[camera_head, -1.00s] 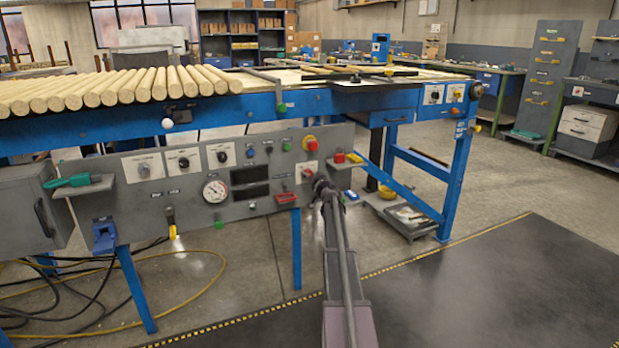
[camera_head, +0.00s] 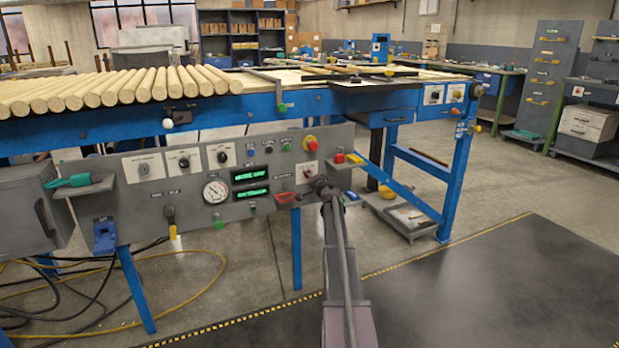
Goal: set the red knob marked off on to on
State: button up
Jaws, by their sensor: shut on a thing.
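The red knob (camera_head: 311,173) sits on a small white plate (camera_head: 302,167) at the right end of the grey control panel (camera_head: 135,200). Its off and on marks are too small to read. My gripper (camera_head: 319,182) is at the knob, reaching up from below right, and is shut on it. The gripper and wrist hide part of the knob, so its exact angle cannot be told. Two displays (camera_head: 250,184) left of the knob are lit green.
A red and yellow button (camera_head: 310,144) is just above the knob. A small shelf (camera_head: 346,163) with red and yellow items juts out to the right. A red tray-like part (camera_head: 287,197) is close at lower left. Rods lie on the blue table above. Floor at right is clear.

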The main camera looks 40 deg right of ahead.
jog(key=m, duration=0.4)
jog(key=shift+w+m, duration=0.1)
jog(key=shift+m, duration=0.2)
jog(key=m, duration=0.4)
jog(key=shift+r, duration=0.1)
jog(key=shift+m, duration=0.3)
jog(key=o, duration=1.2)
jog(key=shift+c, duration=0.2)
jog(key=v, duration=1.2)
